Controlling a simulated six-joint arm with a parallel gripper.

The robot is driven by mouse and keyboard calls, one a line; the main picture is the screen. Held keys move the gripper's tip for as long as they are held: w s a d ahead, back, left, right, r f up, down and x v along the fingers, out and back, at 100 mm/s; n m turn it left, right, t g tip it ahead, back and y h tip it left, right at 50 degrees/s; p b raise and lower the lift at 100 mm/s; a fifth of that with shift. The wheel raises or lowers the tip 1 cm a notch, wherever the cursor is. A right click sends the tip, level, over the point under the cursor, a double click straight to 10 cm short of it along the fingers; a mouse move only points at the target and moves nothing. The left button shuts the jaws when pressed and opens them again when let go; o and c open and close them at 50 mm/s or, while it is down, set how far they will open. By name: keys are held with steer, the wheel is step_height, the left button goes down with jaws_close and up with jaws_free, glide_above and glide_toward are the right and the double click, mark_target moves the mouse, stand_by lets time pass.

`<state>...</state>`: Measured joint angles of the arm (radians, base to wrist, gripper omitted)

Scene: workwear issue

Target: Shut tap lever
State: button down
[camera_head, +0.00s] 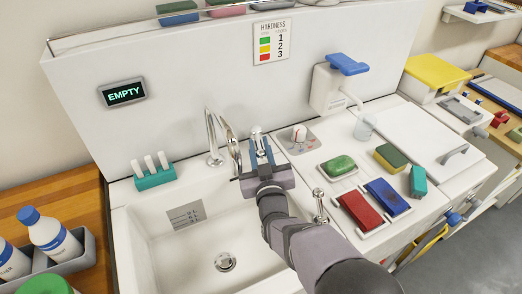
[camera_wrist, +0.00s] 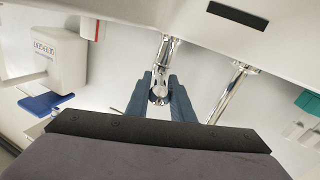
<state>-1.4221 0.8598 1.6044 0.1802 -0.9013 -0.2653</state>
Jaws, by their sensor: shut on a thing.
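The chrome tap stands at the back of the white sink (camera_head: 150,225). Its curved spout (camera_head: 211,130) rises left of my gripper, and it also shows in the wrist view (camera_wrist: 230,92). My gripper (camera_head: 259,148) is at the sink's back right. Its blue-grey fingers are shut on the chrome tap lever (camera_head: 257,132). In the wrist view the lever (camera_wrist: 163,65) lies between the fingers (camera_wrist: 160,98), which hide part of it. I cannot make out any running water.
A display (camera_head: 124,92) on the back panel reads EMPTY. A teal holder (camera_head: 155,180) stands left of the spout. A red-marked knob (camera_head: 299,133), a green soap (camera_head: 338,166) and a detergent dispenser (camera_head: 330,90) are to the right.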

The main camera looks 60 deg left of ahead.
steer(key=shift+s+a+m+t+b, duration=0.1)
steer(key=shift+s+m+t+b, duration=0.25)
steer(key=shift+t, duration=0.25)
steer(key=c, duration=1.7)
jaws_free()
steer(key=shift+b+v, duration=1)
steer(key=shift+v, duration=2.65)
steer(key=shift+r, duration=0.1)
